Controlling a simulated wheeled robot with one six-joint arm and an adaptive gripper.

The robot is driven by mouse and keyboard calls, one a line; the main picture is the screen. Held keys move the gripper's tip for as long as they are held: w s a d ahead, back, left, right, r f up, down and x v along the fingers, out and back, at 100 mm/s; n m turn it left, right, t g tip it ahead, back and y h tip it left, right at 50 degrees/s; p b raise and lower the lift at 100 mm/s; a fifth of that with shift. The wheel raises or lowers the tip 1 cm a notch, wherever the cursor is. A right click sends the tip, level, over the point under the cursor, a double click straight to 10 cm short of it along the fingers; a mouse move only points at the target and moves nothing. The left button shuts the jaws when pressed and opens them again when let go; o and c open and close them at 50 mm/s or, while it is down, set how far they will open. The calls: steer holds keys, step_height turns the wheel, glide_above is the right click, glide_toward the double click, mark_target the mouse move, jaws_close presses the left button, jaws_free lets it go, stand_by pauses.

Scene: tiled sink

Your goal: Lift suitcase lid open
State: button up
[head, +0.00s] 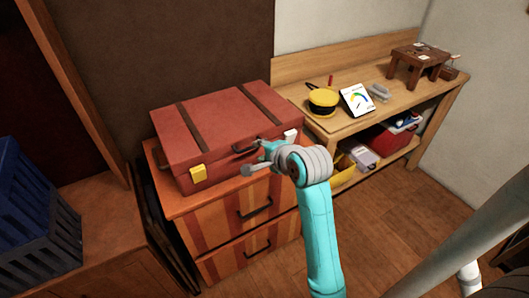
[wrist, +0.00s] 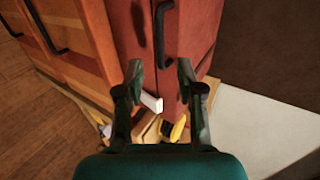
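The red suitcase (head: 225,125) lies closed on top of a striped wooden dresser, its lid down. It has dark straps, a black handle (head: 246,148) on the front, a yellow latch (head: 198,173) at the front left and a white latch (head: 291,134) at the front right. My gripper (head: 258,159) is in front of the suitcase, close to the handle and the white latch. In the wrist view my gripper (wrist: 160,72) has its fingers apart with nothing held. The handle (wrist: 160,32) lies ahead of the fingertips, and the white latch (wrist: 151,102) shows between the fingers. I cannot tell whether anything touches.
The dresser (head: 225,222) has drawers with black handles. A wooden workbench (head: 350,122) to the right bears a yellow round pot (head: 323,101), a white gauge card (head: 357,98) and a small brown stool (head: 418,60). A blue crate (head: 35,215) stands at left.

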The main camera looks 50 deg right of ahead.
mark_target(251, 148)
steer(key=shift+x, duration=4.45)
jaws_close()
